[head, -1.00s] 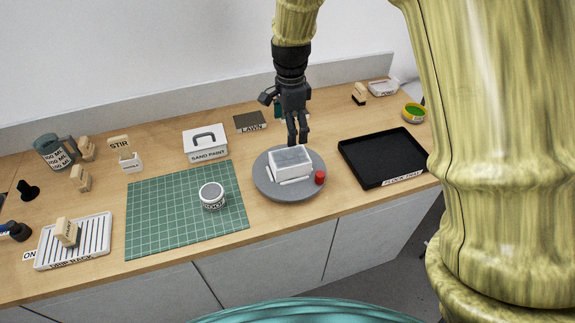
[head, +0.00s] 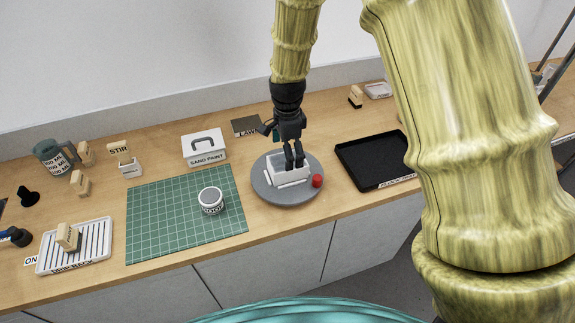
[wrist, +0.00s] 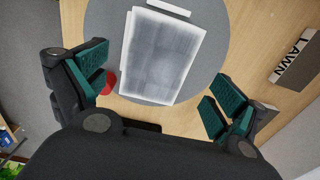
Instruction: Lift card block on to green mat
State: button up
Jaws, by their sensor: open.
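The card block, a white box-like block with a grey top (head: 277,167), sits on a round grey turntable (head: 268,191). In the wrist view the block (wrist: 161,55) lies ahead of the fingers, in the space between them. My gripper (head: 294,160) is just above the block, pointing down, and hides part of its right side in the head view. In the wrist view my gripper (wrist: 150,90) is open, its teal pads apart and nothing between them. The green mat (head: 158,213), marked with a grid, lies flat to the left of the turntable.
A small round pot (head: 211,200) stands on the mat's right part. A red knob (head: 317,181) is at the turntable's right edge. A black tray (head: 372,160) lies to the right, and a white sand paint box (head: 204,149) behind the mat. The mat's left part is clear.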

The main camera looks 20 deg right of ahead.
jog(key=shift+s+f+p, duration=0.15)
jog(key=shift+f+p, duration=0.25)
jog(key=shift+f, duration=0.6)
jog(key=shift+s+f+p, duration=0.1)
jog(key=shift+f+p, duration=0.3)
jog(key=shift+f, duration=0.6)
jog(key=c, duration=1.1)
